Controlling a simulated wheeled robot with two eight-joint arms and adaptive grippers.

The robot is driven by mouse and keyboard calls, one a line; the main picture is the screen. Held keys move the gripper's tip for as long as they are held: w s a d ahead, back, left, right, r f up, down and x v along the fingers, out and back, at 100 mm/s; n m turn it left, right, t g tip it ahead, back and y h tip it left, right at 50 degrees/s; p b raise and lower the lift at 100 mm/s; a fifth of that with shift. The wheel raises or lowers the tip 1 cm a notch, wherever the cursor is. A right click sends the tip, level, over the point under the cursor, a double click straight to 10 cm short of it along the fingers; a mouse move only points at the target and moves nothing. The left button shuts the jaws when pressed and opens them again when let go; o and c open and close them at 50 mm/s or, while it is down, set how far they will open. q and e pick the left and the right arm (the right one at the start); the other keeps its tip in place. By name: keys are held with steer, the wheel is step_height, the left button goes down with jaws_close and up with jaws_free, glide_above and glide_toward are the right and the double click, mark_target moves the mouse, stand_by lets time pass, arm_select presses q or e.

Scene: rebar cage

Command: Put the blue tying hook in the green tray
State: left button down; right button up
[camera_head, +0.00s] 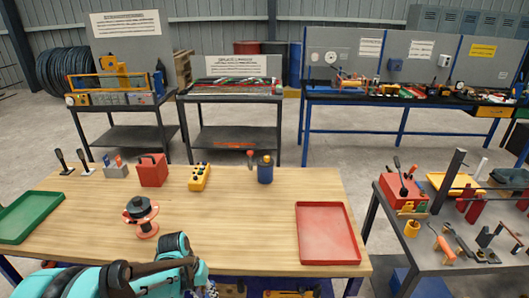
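The green tray (30,216) lies at the left end of the wooden table and looks empty. I cannot clearly make out a blue tying hook. A small grey holder (113,169) at the back left has red and blue parts showing at its top, too small to identify. A dark blue cylinder (265,172) stands at the back middle, with a thin red-topped piece (250,158) beside it. Teal and black links of my arm cross the bottom left edge. No gripper fingers are visible; neither gripper can be seen.
A red tray (327,233) lies at the right of the wooden table (240,222). A red box (152,170), a yellow control box (199,177), an orange-and-black spool (141,216) and two black-handled stands (63,162) stand on it. The table's middle is clear. A cluttered side table (437,262) is at right.

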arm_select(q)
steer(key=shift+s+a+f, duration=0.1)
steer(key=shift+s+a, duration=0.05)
